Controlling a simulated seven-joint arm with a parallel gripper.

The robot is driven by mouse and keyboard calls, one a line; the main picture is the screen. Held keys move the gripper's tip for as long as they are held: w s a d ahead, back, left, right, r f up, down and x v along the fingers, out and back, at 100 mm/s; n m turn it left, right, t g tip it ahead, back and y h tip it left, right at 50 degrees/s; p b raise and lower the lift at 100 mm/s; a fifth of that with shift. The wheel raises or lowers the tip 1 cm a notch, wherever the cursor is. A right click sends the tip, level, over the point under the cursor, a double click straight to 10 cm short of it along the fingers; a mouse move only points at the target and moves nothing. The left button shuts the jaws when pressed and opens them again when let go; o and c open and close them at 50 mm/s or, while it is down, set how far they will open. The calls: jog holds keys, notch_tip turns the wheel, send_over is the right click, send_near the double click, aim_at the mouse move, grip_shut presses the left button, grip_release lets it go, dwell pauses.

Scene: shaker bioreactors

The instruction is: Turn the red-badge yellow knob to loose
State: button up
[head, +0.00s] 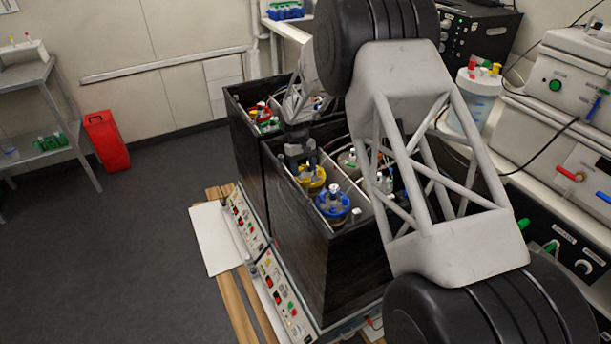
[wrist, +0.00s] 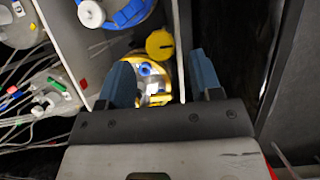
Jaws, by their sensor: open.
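A round yellow knob (wrist: 160,45) shows in the wrist view, just beyond the gap between my fingertips. Near it is a vessel with a yellow lid (wrist: 172,72) that carries a blue fitting (wrist: 147,68). In the head view the yellow-lidded vessel (head: 313,186) stands inside a black box, partly covered by my gripper (head: 305,166). My gripper points down over this vessel. In the wrist view its two blue fingers (wrist: 162,76) are spread apart with nothing held between them. I cannot make out a red badge on the knob.
A blue-lidded vessel (head: 332,204) stands beside the yellow one; its lid (wrist: 130,12) is at the wrist view's top. Black box walls (head: 325,262) rise close around the vessels. Several tubes and smaller fittings lie left in the wrist view. Control panels (head: 283,300) line the box front.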

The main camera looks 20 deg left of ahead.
jog(key=shift+v, duration=1.8)
jog(key=s+d+r+m+t+y, duration=0.1)
jog(key=s+d+r, duration=0.4)
jog(key=d+r, duration=0.35)
jog(key=s+d+r+m+t+y, duration=0.1)
jog(key=s+d+r+m, duration=0.1)
jog(key=s+d+r, duration=0.5)
jog(key=s+d+r+m+y, duration=0.1)
jog(key=s+d+r, duration=0.2)
jog(key=d+r, duration=0.85)
jog(key=s+d+r+m+t, duration=0.2)
jog(key=s+d+r+m, duration=0.1)
jog(key=s+d, duration=1.15)
jog(key=s+d+f+m+t, duration=0.1)
jog(key=s+d, duration=0.1)
jog(key=s, duration=0.7)
jog(key=s+d+f+m, duration=0.1)
jog(key=s+d, duration=0.2)
jog(key=s, duration=0.6)
jog(key=shift+s+t, duration=0.3)
jog(key=shift+t, duration=0.1)
jog(key=shift+w, duration=0.15)
